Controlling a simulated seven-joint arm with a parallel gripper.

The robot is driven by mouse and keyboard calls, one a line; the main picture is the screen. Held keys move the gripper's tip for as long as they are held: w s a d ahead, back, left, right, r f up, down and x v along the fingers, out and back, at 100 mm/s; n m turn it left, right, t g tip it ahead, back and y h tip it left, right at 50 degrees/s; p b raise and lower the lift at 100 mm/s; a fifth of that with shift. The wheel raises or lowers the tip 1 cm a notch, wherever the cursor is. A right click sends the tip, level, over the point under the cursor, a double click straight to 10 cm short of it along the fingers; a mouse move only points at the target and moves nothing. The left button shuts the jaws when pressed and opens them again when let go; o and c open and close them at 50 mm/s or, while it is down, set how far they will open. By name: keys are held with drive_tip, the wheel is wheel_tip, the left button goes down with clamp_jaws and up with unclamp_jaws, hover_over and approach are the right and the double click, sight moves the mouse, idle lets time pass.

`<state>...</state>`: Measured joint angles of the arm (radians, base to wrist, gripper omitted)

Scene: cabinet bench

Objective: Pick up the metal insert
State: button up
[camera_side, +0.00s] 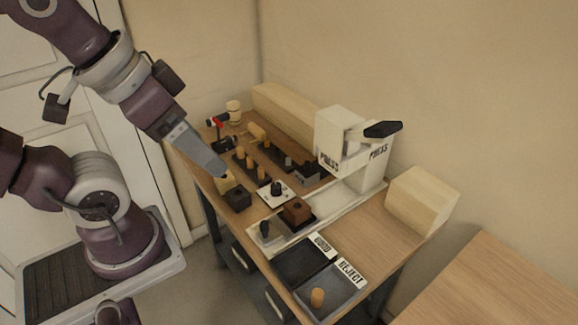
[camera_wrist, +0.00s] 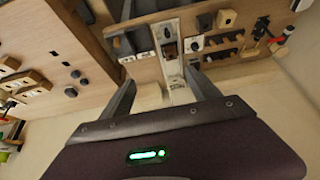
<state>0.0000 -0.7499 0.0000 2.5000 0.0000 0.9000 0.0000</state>
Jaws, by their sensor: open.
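I cannot single out the metal insert with certainty; the small parts are tiny in both views. A small dark grey piece (camera_side: 264,229) stands on a pale pad at the front end of the press's white base.
A white press (camera_side: 338,140) stands at the back. A brown block (camera_side: 296,211) sits on its base. Dark racks (camera_side: 247,166) hold wooden pegs. A reject tray (camera_side: 340,295) holds one wooden peg (camera_side: 317,297). A large wooden block (camera_side: 422,200) stands at right.

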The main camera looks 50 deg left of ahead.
idle(0.3)
drive_tip(key=c, duration=0.6)
drive_tip(key=shift+c, duration=0.2)
